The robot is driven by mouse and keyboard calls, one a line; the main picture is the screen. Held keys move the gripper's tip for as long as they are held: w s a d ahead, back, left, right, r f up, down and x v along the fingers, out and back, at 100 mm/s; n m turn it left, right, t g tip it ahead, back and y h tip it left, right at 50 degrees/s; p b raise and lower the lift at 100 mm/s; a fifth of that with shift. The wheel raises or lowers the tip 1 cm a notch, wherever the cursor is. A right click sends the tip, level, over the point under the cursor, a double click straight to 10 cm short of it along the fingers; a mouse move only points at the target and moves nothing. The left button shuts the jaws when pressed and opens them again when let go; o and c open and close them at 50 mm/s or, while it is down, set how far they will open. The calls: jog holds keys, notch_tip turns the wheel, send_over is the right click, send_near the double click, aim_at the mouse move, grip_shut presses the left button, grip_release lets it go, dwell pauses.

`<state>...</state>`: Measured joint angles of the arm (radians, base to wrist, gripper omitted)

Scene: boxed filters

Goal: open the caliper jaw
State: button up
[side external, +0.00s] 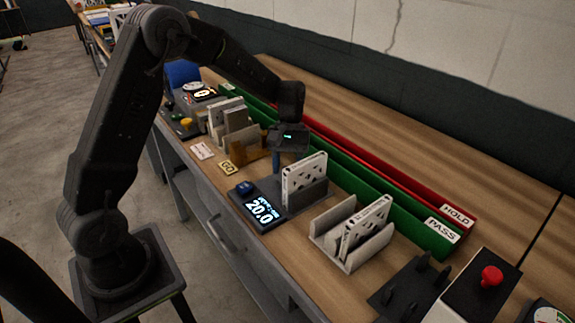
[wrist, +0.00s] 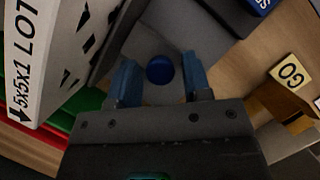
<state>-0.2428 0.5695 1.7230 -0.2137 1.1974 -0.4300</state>
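The caliper station (side external: 285,207) is a dark grey base with a lit display (side external: 261,209) reading 20.0 and a blue button block (side external: 245,187). A white boxed filter (side external: 303,180) stands upright against its grey plate. It shows at the left of the wrist view (wrist: 50,45), printed "5x5x1 LOT". A round blue knob (wrist: 160,69) lies on the grey part below my gripper. My gripper (side external: 277,161) is above the far side of the station. In the wrist view its blue fingers (wrist: 160,62) are apart, one on each side of the knob; contact cannot be told.
Green PASS (side external: 400,217) and red HOLD (side external: 420,190) channels run behind the station. A grey holder (side external: 328,232) with another boxed filter (side external: 364,225) stands to the right. A GO block (side external: 228,168) and grey slabs (side external: 237,125) are to the left. A red button (side external: 491,276) is front right.

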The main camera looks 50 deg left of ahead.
aim_at(279, 179)
grip_shut()
jog(key=shift+a, duration=0.1)
jog(key=shift+a, duration=1.5)
jog(key=shift+o, duration=1)
grip_release()
jog(key=v, duration=1.4)
